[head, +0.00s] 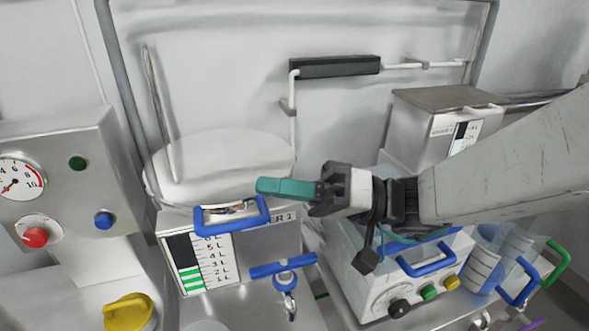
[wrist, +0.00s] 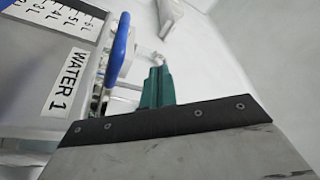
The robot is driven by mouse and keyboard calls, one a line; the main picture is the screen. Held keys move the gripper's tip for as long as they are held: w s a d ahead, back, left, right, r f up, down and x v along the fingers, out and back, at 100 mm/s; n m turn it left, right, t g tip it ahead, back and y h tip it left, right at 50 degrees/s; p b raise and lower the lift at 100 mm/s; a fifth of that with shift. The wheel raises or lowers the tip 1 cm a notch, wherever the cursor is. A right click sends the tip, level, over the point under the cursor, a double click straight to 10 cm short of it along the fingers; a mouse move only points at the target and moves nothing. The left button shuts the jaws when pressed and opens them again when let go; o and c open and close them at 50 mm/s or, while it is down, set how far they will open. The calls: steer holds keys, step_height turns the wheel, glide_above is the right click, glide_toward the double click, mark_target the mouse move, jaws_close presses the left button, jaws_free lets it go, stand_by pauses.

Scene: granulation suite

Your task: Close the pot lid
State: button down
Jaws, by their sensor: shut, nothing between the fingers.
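The steel pot marked WATER 1 (head: 270,240) stands left of centre in the head view, with a level gauge on its front. A large pale rounded surface (head: 215,160) rises at its top; I cannot tell for certain whether this is the lid or how far it is open. A blue handle (head: 232,217) sits at the front upper edge. My gripper (head: 268,187) has teal fingers, shut and empty, above and right of the handle. In the wrist view, the fingers (wrist: 156,78) are just right of the blue handle (wrist: 121,45), seemingly apart from it.
A gauge panel (head: 75,180) with a red knob stands at left. A blue tap (head: 283,266) projects from the pot's front. At right are a control box (head: 385,285) with knobs, clear vessels with blue handles, and a steel box (head: 420,125). A dark bar (head: 335,66) is behind.

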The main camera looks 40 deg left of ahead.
stand_by(0.4)
steer(key=w+d, duration=0.5)
steer(key=w, duration=0.3)
steer(key=shift+d+r, duration=0.15)
steer(key=shift+r, duration=0.15)
